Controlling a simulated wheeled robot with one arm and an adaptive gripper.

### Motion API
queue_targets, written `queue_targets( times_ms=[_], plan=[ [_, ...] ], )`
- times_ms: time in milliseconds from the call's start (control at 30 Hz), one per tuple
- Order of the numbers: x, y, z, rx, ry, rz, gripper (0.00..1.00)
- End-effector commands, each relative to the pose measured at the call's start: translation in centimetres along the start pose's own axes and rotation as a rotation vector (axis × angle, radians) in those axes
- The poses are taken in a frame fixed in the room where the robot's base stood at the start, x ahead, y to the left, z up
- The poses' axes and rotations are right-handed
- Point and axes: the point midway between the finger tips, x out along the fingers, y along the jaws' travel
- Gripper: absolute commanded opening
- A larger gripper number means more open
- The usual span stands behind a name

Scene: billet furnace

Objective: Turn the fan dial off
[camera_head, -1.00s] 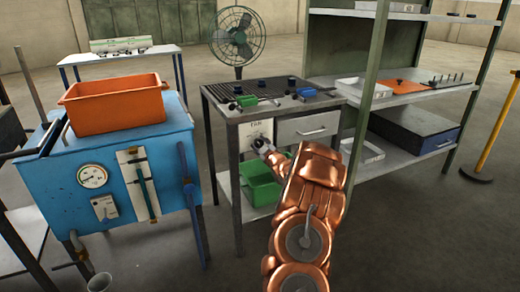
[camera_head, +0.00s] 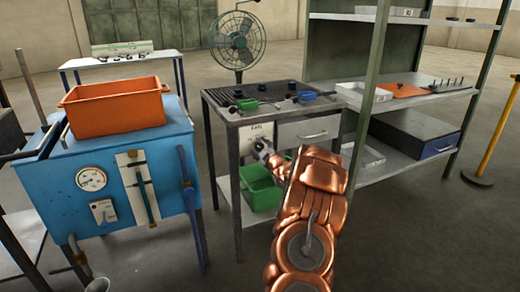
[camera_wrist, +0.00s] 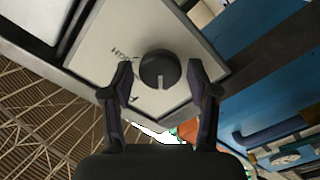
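The fan dial (camera_wrist: 160,70) is a dark round knob with a pale pointer mark, on a white panel (camera_wrist: 108,35) in the wrist view. In the head view the panel (camera_head: 252,130), lettered FAN, is on the front of the grey bench; my gripper and arm hide the dial there. My gripper (camera_wrist: 161,80) is open, with one finger on each side of the dial. I cannot tell whether the fingertips touch it. In the head view my gripper (camera_head: 262,148) is close to the panel. The fan (camera_head: 238,40) stands behind the bench.
The bench (camera_head: 233,118) carries small blue and green items. A green bin (camera_head: 262,192) sits on its lower shelf, below my gripper. A blue furnace cabinet (camera_head: 125,180) with an orange tub (camera_head: 115,108) stands left. A shelf post (camera_head: 372,90) rises to the right of my arm.

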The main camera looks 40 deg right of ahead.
Motion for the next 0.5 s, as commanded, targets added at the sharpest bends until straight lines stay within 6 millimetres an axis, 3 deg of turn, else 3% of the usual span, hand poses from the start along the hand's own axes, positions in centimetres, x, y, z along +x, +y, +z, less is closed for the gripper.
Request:
queue_targets(
  times_ms=[500],
  plan=[
    [-0.88,-0.03,0.08,0.003,-0.002,-0.001,0.67]
  ],
)
